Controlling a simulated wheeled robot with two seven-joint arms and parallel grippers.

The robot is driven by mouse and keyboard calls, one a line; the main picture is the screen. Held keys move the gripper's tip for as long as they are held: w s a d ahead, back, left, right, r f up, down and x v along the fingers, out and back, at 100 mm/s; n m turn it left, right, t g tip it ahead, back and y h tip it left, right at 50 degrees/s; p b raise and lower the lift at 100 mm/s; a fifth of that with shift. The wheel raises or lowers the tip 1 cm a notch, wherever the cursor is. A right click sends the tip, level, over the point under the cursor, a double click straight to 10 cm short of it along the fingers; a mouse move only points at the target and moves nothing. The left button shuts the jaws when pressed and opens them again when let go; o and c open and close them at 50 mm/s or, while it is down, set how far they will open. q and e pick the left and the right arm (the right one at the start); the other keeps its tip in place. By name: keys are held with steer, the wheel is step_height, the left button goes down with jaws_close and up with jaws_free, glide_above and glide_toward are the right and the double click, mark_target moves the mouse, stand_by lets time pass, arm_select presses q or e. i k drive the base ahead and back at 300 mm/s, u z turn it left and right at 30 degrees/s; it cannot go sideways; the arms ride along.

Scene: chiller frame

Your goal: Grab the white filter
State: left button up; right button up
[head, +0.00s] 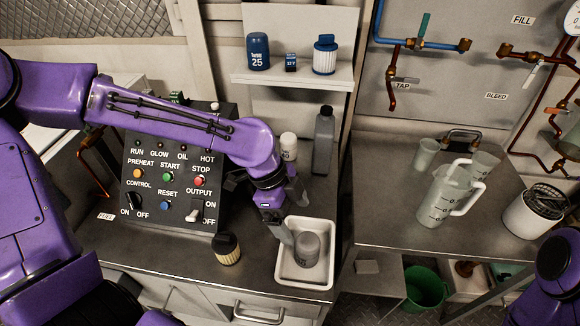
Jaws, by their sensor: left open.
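A white cylinder (288,146) with small dark print, which looks like the white filter, stands upright on the counter behind my left forearm; its lower part is partly hidden. My left gripper (292,218) is open and points down over the back left of a white tray (283,276). It holds nothing and is in front of the white cylinder, apart from it. A grey cylinder (308,248) stands in the tray beside the fingers; I cannot tell whether they touch. My right gripper is not in view.
A control box (150,200) stands left of the gripper. A black-topped filter (228,250) stands at the counter's front. A grey bottle (323,142) is right of the white cylinder. The right bench (390,220) holds clear jugs (450,195) and a white bucket (530,215).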

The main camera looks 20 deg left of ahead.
mark_target(288, 140)
steer(key=z, duration=0.5)
steer(key=k, duration=0.7)
steer(key=z, duration=0.8)
steer(key=k, duration=0.45)
steer(key=z, duration=0.7)
steer(key=i, duration=1.35)
steer(key=u, duration=0.95)
steer(key=i, duration=0.85)
steer(key=u, duration=1.35)
steer(key=i, duration=0.4)
steer(key=u, duration=0.4)
